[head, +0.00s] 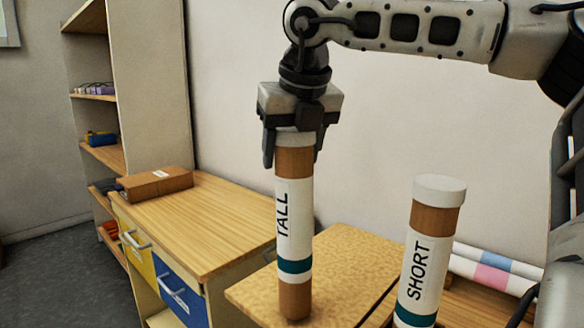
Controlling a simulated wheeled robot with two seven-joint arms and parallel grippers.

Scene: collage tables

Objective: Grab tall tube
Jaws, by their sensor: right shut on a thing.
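The tall tube (295,220) is brown cardboard with a white label reading TALL, a teal band and a white cap. It looks upright, its lower end over a small wooden table top (255,289); I cannot tell whether it touches the top. My right gripper (295,140) points down from above and is shut on the tube's upper end, around the cap. A second tube labelled SHORT (420,262), with a white cap and teal band, stands at the right, apart from the gripper; its bottom is cut off. My left gripper is not in view.
A wooden cabinet (210,215) with yellow and blue drawers stands at the left, a brown box (156,184) on it. An open shelf (150,90) is behind. Rolls with coloured bands (492,270) lie at the right, behind the SHORT tube. A wall closes the back.

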